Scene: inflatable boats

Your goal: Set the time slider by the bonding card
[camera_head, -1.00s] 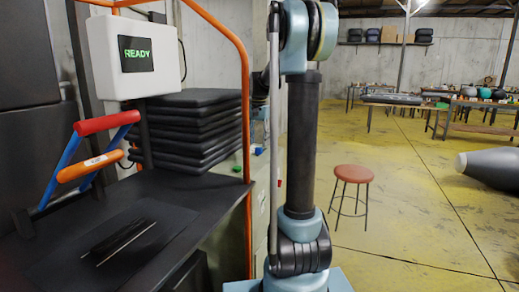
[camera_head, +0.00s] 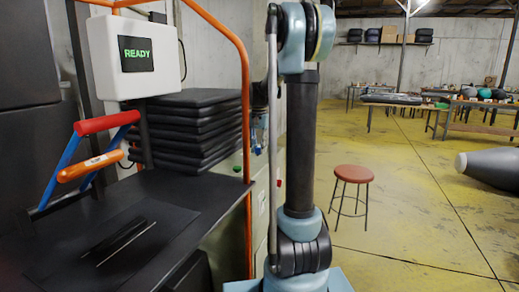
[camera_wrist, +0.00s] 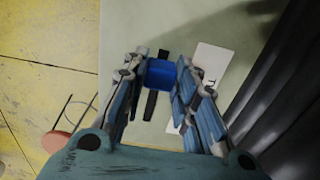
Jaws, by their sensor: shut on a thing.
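In the wrist view a blue slider knob (camera_wrist: 160,73) sits between the two fingers of my gripper (camera_wrist: 159,75), which is shut on it. The knob stands on a dark narrow track (camera_wrist: 150,104) that shows beyond and below it on a pale green panel (camera_wrist: 119,38). A white card (camera_wrist: 211,62) with dark marks lies on the panel just right of the fingers. The right finger hides part of the card, and its writing is too small to read. In the head view my arm hides the gripper and most of the panel.
A white box (camera_head: 108,62) with a green READY display stands at the left. A press with red and orange handles (camera_head: 90,167), an orange frame post (camera_head: 246,110) and stacked black pads (camera_head: 195,125) are nearby. A red stool (camera_head: 353,174) stands on open yellow floor at right.

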